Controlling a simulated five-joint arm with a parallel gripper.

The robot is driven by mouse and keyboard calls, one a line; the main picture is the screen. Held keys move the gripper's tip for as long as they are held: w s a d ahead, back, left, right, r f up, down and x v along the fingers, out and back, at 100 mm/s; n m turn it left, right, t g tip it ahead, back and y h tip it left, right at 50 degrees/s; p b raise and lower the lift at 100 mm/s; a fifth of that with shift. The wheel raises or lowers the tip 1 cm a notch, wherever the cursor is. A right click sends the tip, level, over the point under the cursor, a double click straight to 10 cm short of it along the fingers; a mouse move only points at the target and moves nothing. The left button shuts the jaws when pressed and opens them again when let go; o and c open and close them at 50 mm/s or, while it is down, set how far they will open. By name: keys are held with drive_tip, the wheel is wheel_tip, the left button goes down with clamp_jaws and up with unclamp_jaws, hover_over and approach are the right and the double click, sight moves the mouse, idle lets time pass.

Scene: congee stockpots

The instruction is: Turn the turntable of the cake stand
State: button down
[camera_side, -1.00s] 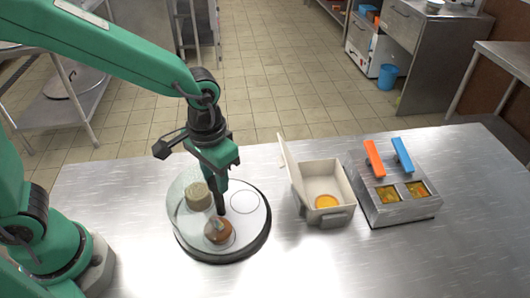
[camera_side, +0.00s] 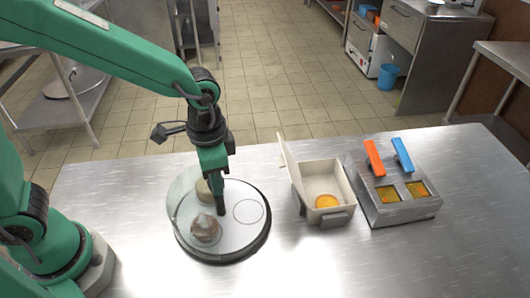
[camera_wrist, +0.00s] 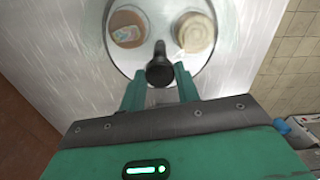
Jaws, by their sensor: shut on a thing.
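The cake stand's round white turntable (camera_side: 240,236) sits on a dark base on the steel table. It also shows in the wrist view (camera_wrist: 160,22). A brown round cake (camera_side: 206,229) is at its front left, and a beige cake (camera_side: 204,190) is at its back left, partly behind my gripper. In the wrist view they are the brown cake (camera_wrist: 126,30) and the beige cake (camera_wrist: 195,32). A clear curved cover (camera_side: 178,195) stands over the left part. My gripper (camera_side: 220,205) points down, shut on a black knob (camera_wrist: 160,70) on the turntable.
An open cream box (camera_side: 322,178) with an orange round thing inside stands right of the stand. Beyond it is a metal unit (camera_side: 398,212) with an orange lever (camera_side: 375,158) and a blue lever (camera_side: 403,155). The table front is clear.

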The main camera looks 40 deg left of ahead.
drive_tip(key=shift+m, duration=2.5)
drive_tip(key=c, duration=1)
unclamp_jaws()
drive_tip(key=shift+r, duration=0.1)
drive_tip(key=shift+r, duration=3.85)
drive_tip(key=shift+a, duration=0.1)
